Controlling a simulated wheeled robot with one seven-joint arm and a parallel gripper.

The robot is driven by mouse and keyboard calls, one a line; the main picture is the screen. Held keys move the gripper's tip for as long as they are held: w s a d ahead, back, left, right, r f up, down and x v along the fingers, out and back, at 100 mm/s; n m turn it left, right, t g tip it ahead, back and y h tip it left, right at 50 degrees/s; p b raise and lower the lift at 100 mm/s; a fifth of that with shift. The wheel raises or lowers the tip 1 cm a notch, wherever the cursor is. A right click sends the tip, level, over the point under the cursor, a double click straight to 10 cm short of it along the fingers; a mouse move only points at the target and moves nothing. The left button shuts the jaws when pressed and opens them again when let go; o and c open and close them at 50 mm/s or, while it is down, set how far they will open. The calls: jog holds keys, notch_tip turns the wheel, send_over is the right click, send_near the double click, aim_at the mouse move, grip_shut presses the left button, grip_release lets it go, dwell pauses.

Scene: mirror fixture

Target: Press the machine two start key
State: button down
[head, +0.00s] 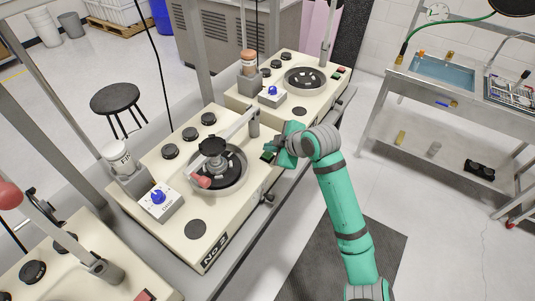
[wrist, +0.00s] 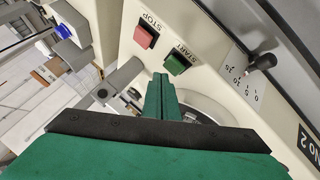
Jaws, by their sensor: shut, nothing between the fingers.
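Machine two (head: 190,238), a cream box with a No 2 plate (head: 215,250), stands in the middle of the head view. In the wrist view its green START key (wrist: 177,64) sits beside the red STOP key (wrist: 145,36), each under its printed label. In the head view a dark green key (head: 267,156) shows at the edge of my gripper; the red key is not clear there. My gripper (wrist: 160,78) is shut and empty. It also shows in the head view (head: 273,152). In the wrist view its tips appear just beside the START key; I cannot tell whether they touch.
A black lever knob and scale (wrist: 262,62) lie right of START in the wrist view. Machine two bears a round plate and a swing arm (head: 232,128). Another machine (head: 330,98) stands behind, one at front left (head: 100,285).

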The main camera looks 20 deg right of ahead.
jog(key=shift+f, duration=0.2)
jog(key=shift+f, duration=0.2)
